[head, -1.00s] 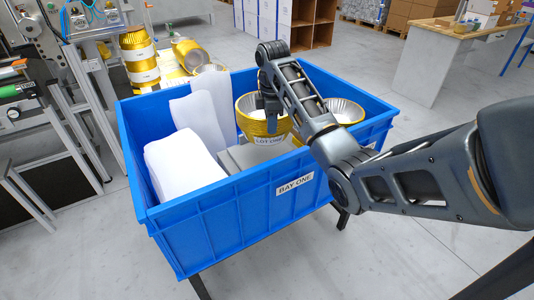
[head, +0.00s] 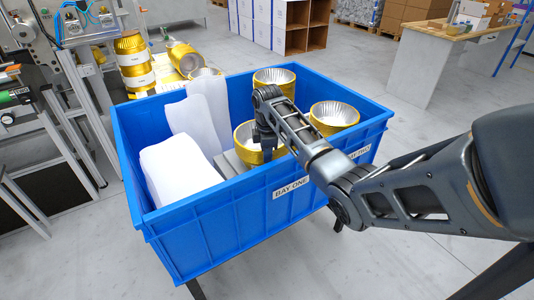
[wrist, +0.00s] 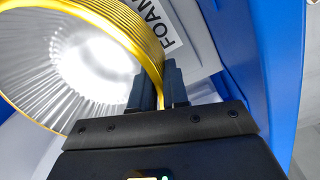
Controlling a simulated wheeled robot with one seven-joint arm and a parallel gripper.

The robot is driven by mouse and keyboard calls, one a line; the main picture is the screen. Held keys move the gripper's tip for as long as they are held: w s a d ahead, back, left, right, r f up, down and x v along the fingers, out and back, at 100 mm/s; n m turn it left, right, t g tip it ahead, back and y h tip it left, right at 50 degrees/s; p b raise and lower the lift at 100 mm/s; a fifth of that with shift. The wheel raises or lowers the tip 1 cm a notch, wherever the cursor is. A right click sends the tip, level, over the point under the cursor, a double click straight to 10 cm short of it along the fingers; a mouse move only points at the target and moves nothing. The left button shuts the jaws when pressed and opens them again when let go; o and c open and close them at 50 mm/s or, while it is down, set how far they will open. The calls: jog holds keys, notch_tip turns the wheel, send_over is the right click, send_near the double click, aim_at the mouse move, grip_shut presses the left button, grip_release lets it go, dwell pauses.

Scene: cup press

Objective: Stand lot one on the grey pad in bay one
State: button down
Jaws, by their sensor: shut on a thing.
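My gripper (head: 264,150) is inside the front of the blue bin, shut on the near wall of a gold foil cup stack, lot one (head: 244,138). The stack looks about upright, open end up. Its lower part and label are hidden by my arm and the bin wall, so I cannot tell whether it touches the pad. A strip of the grey pad (head: 228,164) shows left of it. In the wrist view, the fingers (wrist: 155,88) pinch the gold rim (wrist: 138,40), with the silver pleated inside visible. The BAY ONE label (head: 290,187) is on the bin's front wall.
The blue bin (head: 225,222) also holds white padding (head: 180,175) at left and a white upright sheet (head: 200,122). Two other gold cup stacks stand at the back (head: 274,82) and right (head: 333,116). A sign reading FOAM (wrist: 158,35) lies near the rim.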

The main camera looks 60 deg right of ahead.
jog(key=c, duration=1.1)
grip_release()
jog(key=shift+r, duration=0.1)
jog(key=r, duration=1.2)
jog(key=shift+s+a, duration=0.15)
jog(key=shift+a, duration=0.15)
jog(key=shift+f, duration=0.1)
